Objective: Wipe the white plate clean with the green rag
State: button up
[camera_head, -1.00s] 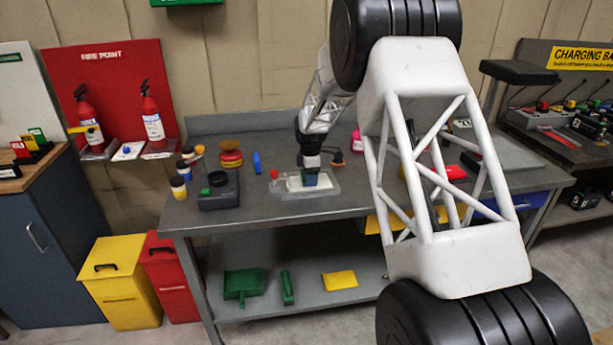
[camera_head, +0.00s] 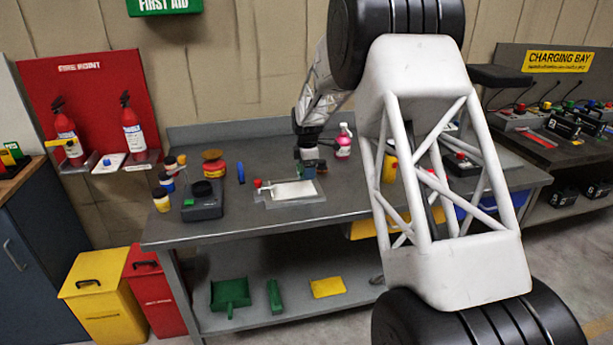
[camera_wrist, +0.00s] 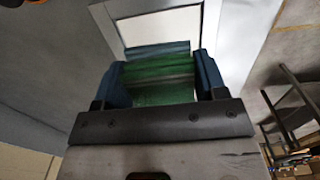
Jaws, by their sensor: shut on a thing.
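The white plate (camera_head: 296,190) lies flat on a pale grey tray (camera_head: 270,199) on the grey workbench. In the wrist view the white plate (camera_wrist: 160,27) shows just beyond my fingers, inside the tray's grey rim (camera_wrist: 222,40). My gripper (camera_head: 309,170) is at the plate's back right edge in the head view. In the wrist view my gripper (camera_wrist: 160,80) is shut on the green rag (camera_wrist: 160,75), which fills the space between its two blue fingers. The rag's far edge looks bluish and lies over the plate's near edge. I cannot tell whether it presses on it.
A red-topped item (camera_head: 258,184) is at the tray's left end. A dark box (camera_head: 203,202), small jars (camera_head: 161,200) and a blue object (camera_head: 241,173) stand left of it. A pink bottle (camera_head: 343,142) stands behind to the right. The bench front (camera_head: 215,232) is clear.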

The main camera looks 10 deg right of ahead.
jog(key=shift+r, duration=1.55)
